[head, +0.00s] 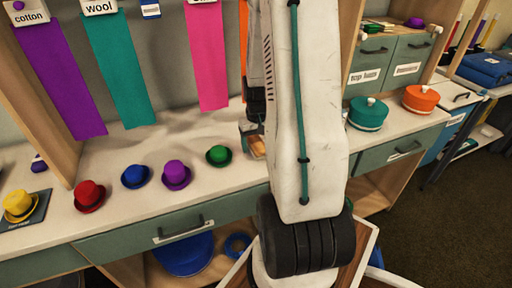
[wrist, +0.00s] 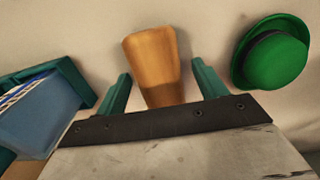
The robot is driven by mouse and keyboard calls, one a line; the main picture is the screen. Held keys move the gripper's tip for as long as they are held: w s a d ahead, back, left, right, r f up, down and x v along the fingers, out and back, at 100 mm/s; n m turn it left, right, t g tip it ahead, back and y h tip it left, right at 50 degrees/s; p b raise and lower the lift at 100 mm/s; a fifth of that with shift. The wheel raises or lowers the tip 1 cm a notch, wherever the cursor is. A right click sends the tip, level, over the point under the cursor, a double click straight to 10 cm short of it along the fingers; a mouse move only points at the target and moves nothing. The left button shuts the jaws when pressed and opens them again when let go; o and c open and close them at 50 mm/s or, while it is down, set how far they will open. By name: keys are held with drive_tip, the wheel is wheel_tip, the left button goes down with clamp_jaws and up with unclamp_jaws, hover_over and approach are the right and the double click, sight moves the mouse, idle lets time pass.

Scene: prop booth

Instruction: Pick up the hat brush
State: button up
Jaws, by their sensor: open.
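The hat brush shows in the wrist view as a tan wooden piece (wrist: 152,62), wider at its far end. Its near end is hidden behind the dark edge of my gripper, and I see no bristles. My gripper (wrist: 160,72) is open, with one teal finger on each side of the wood and a gap on both sides. I cannot tell how far the fingers reach down beside it.
A green hat (wrist: 272,60) lies right of my gripper; it also shows in the head view (head: 218,155). A teal-edged box (wrist: 45,105) stands close on the left. More small hats, such as a purple one (head: 176,174), line the counter (head: 130,208). Lidded round boxes (head: 368,113) stand right.

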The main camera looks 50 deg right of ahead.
drive_tip(key=c, duration=1.2)
drive_tip(key=shift+w+r, duration=0.1)
drive_tip(key=shift+r, duration=0.05)
